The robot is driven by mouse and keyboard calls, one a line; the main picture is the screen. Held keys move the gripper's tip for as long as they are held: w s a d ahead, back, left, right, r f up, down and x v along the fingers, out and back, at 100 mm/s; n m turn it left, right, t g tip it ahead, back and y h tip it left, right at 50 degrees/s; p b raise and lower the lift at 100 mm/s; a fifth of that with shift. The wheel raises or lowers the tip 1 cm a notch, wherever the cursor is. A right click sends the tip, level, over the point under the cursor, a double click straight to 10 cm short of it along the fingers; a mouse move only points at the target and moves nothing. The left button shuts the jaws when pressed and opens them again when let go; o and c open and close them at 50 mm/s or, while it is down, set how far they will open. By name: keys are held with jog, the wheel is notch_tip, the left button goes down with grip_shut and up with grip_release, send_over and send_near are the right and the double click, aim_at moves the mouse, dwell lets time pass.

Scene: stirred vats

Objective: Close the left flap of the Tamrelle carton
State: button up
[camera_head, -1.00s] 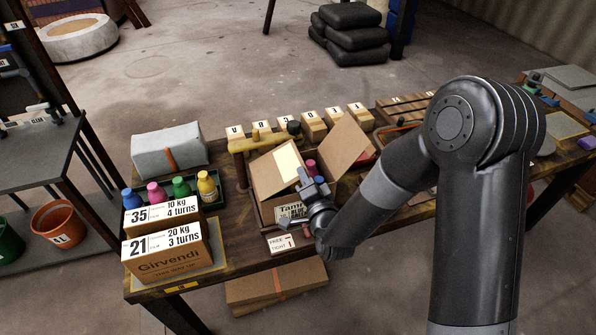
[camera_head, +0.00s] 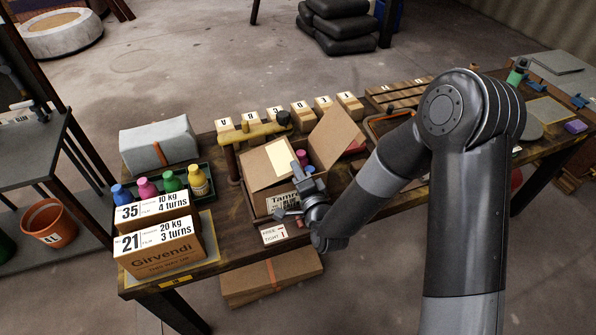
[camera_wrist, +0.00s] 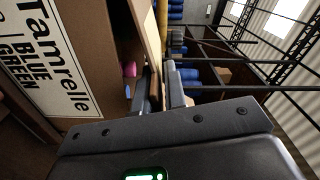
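The Tamrelle carton (camera_head: 259,203) stands open on the workbench, with bottles inside; its printed label (camera_wrist: 50,60) fills the left of the wrist view. Its left flap (camera_head: 257,168), with a pale sheet on it, is raised and slanted. Its right flap (camera_head: 337,139) also stands up, leaning outward.
Several colored bottles (camera_head: 173,182) stand left of the carton, behind two labelled boxes (camera_head: 160,250). A yellow-brown pipe fixture (camera_head: 255,133) and lettered blocks (camera_head: 301,114) are behind it. A FREE/TIGHT card (camera_head: 273,234) lies at the bench's front edge.

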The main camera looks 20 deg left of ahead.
jog(key=o, duration=0.3)
jog(key=v, duration=0.7)
jog(key=shift+s+d, duration=0.2)
jog(key=shift+d, duration=0.05)
dwell(0.3)
jog(key=w+d+r+n+g+h, duration=0.1)
jog(key=w+d+r+n+h, duration=0.3)
jog(key=d, duration=0.5)
jog(key=w+d+r+n+g+h, duration=0.2)
jog(key=d+r+h, duration=0.4)
jog(key=d, duration=0.4)
jog(key=s+d+r+g+h, duration=0.1)
jog(key=s+d+r, duration=0.2)
jog(key=s+d, duration=0.2)
jog(key=s+d+r+g+h, duration=0.1)
jog(key=s+d+r, duration=0.3)
jog(key=s, duration=0.3)
jog(key=s+d+r+g, duration=0.2)
jog(key=s+d+r, duration=0.2)
jog(key=s+d, duration=0.2)
jog(key=shift+s+d+h, duration=0.3)
jog(key=shift+s+h, duration=0.1)
